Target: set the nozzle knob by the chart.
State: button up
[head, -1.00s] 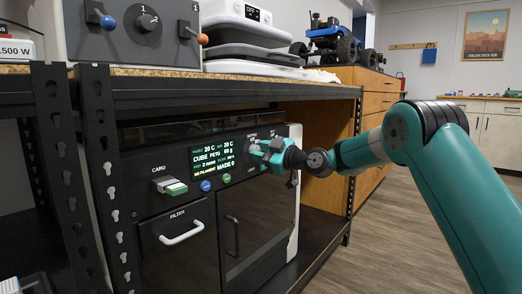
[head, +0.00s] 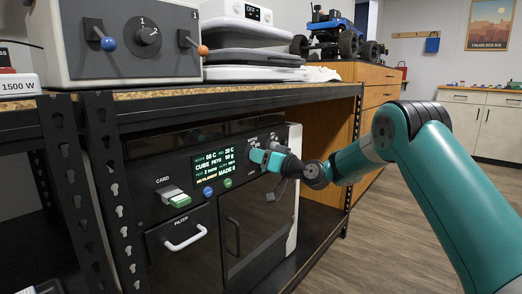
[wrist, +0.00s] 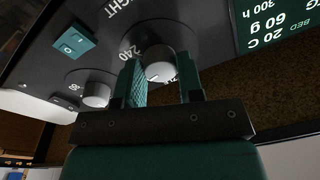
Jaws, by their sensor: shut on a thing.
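The black front of the printer (head: 170,215) stands on the lower shelf in the head view. My gripper (head: 256,157) is at the panel just right of the display and hides the knob there. In the wrist view, my gripper's teal fingers (wrist: 160,68) are shut on the nozzle knob (wrist: 158,66), a round grey dial with a white pointer line. A 240 mark shows beside it. No chart is recognisable.
A second grey knob (wrist: 95,96) and a teal switch (wrist: 73,43) sit close by on the panel. A green card (head: 178,199) and blue and green buttons are below the display. Shelf uprights flank the printer. Floor at right is open.

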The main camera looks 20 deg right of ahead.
jog(key=m+p, duration=0.5)
jog(key=m, duration=0.1)
jog(key=m+h+p, duration=0.1)
jog(key=m+p, duration=0.4)
jog(key=m, duration=0.1)
jog(key=shift+s+a, duration=0.15)
jog(key=shift+m, duration=0.4)
jog(key=o, duration=0.9)
jog(key=shift+t+h, duration=0.3)
